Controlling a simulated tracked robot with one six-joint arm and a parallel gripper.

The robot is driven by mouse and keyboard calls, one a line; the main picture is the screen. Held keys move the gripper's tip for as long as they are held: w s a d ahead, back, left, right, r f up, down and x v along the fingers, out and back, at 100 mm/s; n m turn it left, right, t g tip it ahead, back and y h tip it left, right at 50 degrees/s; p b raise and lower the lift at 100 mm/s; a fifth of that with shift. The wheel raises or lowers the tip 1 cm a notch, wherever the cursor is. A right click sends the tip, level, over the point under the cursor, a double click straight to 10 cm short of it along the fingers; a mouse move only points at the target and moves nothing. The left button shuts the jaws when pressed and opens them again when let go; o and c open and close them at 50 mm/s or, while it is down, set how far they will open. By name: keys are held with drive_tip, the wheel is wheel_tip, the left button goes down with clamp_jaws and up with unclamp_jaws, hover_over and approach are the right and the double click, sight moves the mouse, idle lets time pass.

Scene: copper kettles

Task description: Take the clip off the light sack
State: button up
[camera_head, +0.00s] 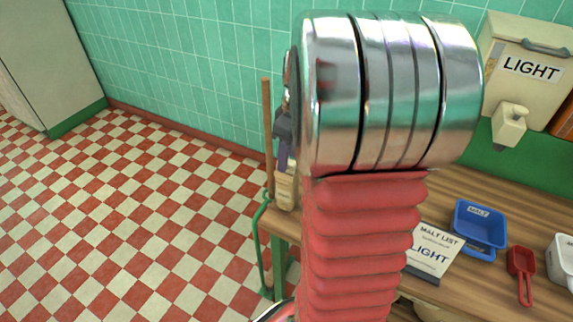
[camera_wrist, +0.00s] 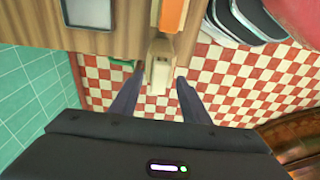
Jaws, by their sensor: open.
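My gripper (camera_wrist: 160,78) is open, with its two dark fingers apart in the wrist view. A pale tan object (camera_wrist: 159,54) shows between and beyond the fingertips, at the edge of the wooden bench; I cannot tell whether the fingers touch it. In the head view my gripper (camera_head: 283,135) is partly hidden behind my arm, and a pale wooden-looking piece (camera_head: 285,190) shows just below it. I cannot make out the light sack or its clip for certain in either view.
The wooden bench (camera_head: 485,208) holds a malt list card (camera_head: 433,252), a blue malt tray (camera_head: 479,229) and a red scoop (camera_head: 522,272). A LIGHT dispenser (camera_head: 523,62) hangs on the wall. A wooden pole (camera_head: 267,125) stands left of my arm. The checkered floor at left is clear.

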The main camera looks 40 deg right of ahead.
drive_tip(key=shift+f, duration=0.45)
drive_tip(key=shift+c, duration=0.2)
clamp_jaws()
idle(0.4)
